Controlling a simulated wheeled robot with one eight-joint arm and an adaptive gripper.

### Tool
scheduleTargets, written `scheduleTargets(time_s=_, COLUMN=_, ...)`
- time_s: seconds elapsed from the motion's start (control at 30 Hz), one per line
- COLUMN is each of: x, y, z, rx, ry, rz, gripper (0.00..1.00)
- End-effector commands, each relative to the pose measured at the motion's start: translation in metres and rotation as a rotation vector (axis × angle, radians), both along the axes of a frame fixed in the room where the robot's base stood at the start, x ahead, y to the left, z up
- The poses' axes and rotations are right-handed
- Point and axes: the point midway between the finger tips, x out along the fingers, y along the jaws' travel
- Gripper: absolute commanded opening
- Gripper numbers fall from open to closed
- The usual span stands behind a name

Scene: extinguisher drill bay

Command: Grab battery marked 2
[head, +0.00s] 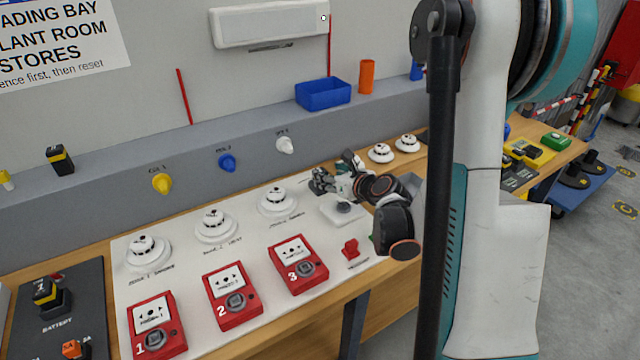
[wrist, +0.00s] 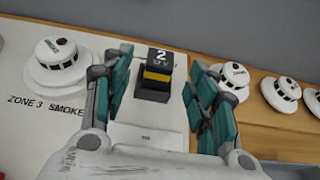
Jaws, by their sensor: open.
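A black battery with a yellow band, marked 2 (wrist: 155,72), stands on a white surface in the wrist view. My gripper (wrist: 158,82) is open, with one teal-padded finger on either side of the battery and visible gaps between. I cannot tell how far the fingertips are from it in depth.
Smoke detectors (head: 278,200) and red call points (head: 232,296) line the panel. A similar battery (head: 60,160) stands on the grey ledge, another (head: 46,294) in a dark holder at left. A blue bin (head: 323,94) and orange cylinder (head: 367,77) are on the ledge.

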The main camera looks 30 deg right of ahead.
Motion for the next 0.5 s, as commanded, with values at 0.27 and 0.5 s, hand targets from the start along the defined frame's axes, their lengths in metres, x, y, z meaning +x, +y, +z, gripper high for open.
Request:
scheduleTargets(time_s=0.27, x=0.016, y=0.001, z=-0.008, rx=-0.002, ry=0.001, rz=0.003, gripper=0.53)
scheduleTargets(time_s=0.5, x=0.041, y=0.001, z=-0.026, rx=-0.003, ry=0.001, rz=0.003, gripper=0.53)
